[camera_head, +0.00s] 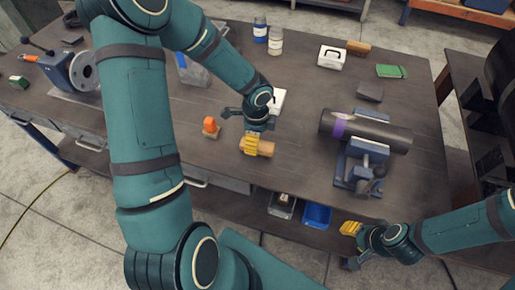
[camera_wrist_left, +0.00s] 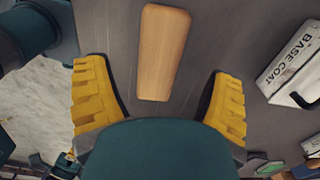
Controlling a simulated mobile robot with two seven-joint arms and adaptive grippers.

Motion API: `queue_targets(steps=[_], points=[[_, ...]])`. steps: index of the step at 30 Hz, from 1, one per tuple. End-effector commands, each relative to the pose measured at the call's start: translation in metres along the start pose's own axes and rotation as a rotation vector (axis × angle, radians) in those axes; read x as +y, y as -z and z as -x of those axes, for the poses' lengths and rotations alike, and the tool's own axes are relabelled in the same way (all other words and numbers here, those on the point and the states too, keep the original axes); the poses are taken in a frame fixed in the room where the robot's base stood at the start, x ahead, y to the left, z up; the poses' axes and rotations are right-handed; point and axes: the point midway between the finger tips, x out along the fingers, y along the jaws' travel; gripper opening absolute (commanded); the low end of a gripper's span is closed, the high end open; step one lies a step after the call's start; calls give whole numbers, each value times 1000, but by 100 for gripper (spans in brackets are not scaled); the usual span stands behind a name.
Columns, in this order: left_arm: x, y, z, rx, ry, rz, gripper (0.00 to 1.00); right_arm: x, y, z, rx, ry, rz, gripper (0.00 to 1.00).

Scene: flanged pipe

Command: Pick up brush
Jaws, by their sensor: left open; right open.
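A light wooden piece, likely the brush (camera_head: 265,148), lies on the dark workbench near its front edge. It also shows in the left wrist view (camera_wrist_left: 163,52) as a smooth, tapered wooden bar; I see no bristles. My left gripper (camera_head: 252,142) is just over it in the head view, its yellow finger hiding the left part. In the left wrist view my left gripper (camera_wrist_left: 160,82) is open, with the bar lying ahead between its spread fingers, touching neither. My right gripper (camera_head: 351,241) is open and empty, off the bench's front edge.
An orange-topped item (camera_head: 211,127) stands left of the wooden piece. A dark pipe (camera_head: 375,132) with a purple band rests on a blue vise (camera_head: 358,168) to the right. A white "BASE COAT" container (camera_wrist_left: 291,62) lies close by. Another brown block (camera_head: 358,47) is at the back.

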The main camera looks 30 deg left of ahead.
Motion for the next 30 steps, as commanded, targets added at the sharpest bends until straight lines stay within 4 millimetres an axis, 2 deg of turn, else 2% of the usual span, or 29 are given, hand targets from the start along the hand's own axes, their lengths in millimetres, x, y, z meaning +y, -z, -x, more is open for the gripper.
queue_targets(steps=[4, 12, 22, 23, 24, 28, 29, 30], points=[[1, 1, -11, 0, -2, 1, 83, 1, 0, -3, 0, -1, 0, 43], [1, 4, -48, 1, -2, 0, 83, 4, -3, -12, -5, -1, 2, 43], [1, 4, -53, 0, 0, 1, 83, 4, -4, -12, -7, 0, 3, 43], [1, 4, -53, 0, 0, 1, 75, 4, -4, -12, -7, 0, 3, 43], [1, 4, -53, 0, 0, 1, 61, 4, -4, -12, -7, 0, 3, 43], [1, 4, -53, 0, 0, 1, 16, 4, -4, -12, -7, 0, 3, 43], [1, 4, -53, 0, 0, 1, 6, 4, -4, -12, -7, 0, 3, 43], [1, 4, -53, 0, 0, 1, 6, 4, -4, -12, -7, 0, 3, 43]])
